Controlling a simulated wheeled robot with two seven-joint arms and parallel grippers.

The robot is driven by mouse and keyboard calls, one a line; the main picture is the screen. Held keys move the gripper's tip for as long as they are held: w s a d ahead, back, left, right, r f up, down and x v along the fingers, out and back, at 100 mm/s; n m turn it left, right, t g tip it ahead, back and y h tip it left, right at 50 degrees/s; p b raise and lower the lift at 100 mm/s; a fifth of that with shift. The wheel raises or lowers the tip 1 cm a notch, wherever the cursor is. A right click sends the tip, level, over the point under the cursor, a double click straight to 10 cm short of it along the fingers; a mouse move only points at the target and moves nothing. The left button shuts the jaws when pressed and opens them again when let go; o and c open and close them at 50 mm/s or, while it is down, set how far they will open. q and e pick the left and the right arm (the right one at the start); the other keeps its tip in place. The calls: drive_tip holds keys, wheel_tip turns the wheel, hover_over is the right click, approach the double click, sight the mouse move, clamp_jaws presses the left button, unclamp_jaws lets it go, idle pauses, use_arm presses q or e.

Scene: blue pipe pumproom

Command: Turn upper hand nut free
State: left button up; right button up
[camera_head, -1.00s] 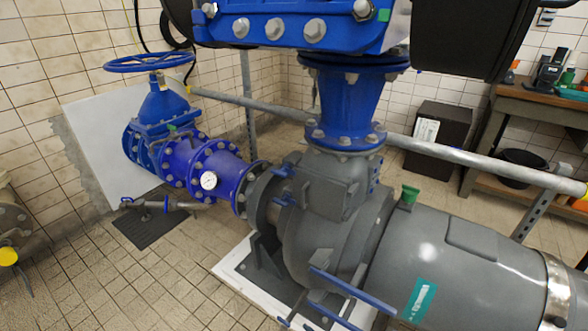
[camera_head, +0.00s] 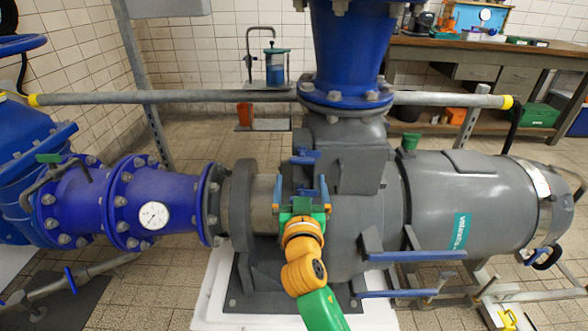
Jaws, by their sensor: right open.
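The upper hand nut (camera_head: 304,156) is a small blue winged piece on the upper left side of the grey pump housing (camera_head: 350,170). My right gripper (camera_head: 301,188) is in front of the housing, just below that nut in the picture. Its two blue-tipped fingers are spread and point up, with a gap between them. A small blue piece shows in that gap, partly hidden by my gripper; I cannot tell whether it is a second nut. I see no contact with the upper nut. My left gripper is not in view.
A blue flanged pipe with a gauge (camera_head: 154,215) joins the pump from the left. A grey rail (camera_head: 200,98) runs behind. Blue bars (camera_head: 415,256) stick out at the lower right of the housing. A workbench (camera_head: 470,50) stands at the back right.

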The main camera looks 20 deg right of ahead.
sight(302, 162)
drive_tip(key=x, duration=0.7)
drive_tip(key=shift+d+r, duration=0.1)
drive_tip(key=shift+d, duration=0.25)
drive_tip(key=c, duration=1.2)
